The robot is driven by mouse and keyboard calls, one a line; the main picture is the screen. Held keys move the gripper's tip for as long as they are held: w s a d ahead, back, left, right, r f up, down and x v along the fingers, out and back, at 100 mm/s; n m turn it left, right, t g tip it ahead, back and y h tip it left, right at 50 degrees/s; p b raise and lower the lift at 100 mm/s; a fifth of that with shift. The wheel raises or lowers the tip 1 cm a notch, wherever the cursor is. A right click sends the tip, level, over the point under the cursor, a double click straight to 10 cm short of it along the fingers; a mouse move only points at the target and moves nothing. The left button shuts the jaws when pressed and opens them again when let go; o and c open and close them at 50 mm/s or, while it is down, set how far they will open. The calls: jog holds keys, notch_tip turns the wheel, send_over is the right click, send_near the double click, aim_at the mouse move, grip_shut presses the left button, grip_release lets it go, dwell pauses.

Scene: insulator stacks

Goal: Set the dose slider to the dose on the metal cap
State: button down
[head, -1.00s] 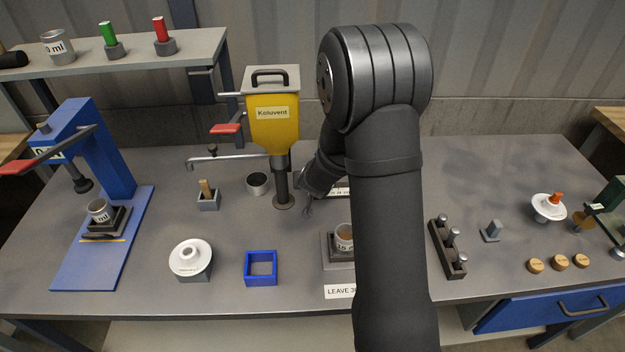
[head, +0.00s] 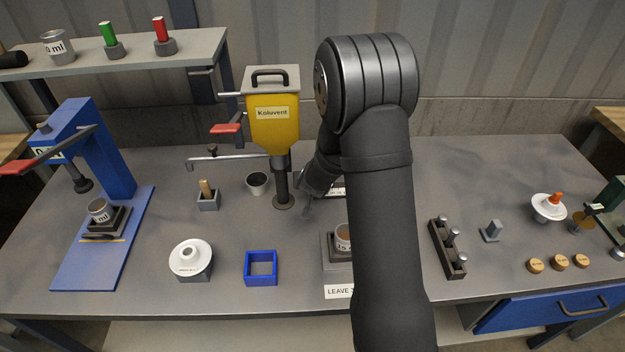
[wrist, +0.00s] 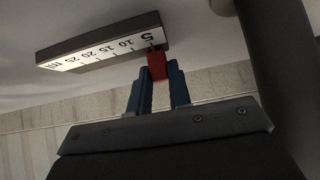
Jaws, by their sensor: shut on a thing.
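In the wrist view, a dark bar carries a white dose scale (wrist: 100,48) marked 5, 10, 15, 20, 25 ml. Its red slider knob (wrist: 157,66) stands at the 5 end. My gripper (wrist: 157,80) is shut on the red knob with its blue fingers. In the head view my gripper (head: 307,208) is beside the yellow Koluvent dispenser (head: 273,125), and my arm hides most of the scale. A metal cap (head: 343,238) sits in a grey stand (head: 332,262); its label appears to read 15 m, cut off by my arm.
A blue square frame (head: 261,281), a white insulator disc (head: 190,258) and a blue press (head: 105,165) are to the left. A rack of pins (head: 447,262) is to the right. A partly hidden LEAVE sign (head: 339,291) lies in front.

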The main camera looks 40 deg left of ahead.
jog(key=shift+w, duration=0.1)
jog(key=shift+w+d, duration=1.35)
jog(key=shift+d, duration=0.05)
jog(key=c, duration=1.3)
grip_release()
jog(key=shift+r, duration=0.1)
jog(key=shift+v, duration=8.65)
jog(key=shift+x, duration=4.95)
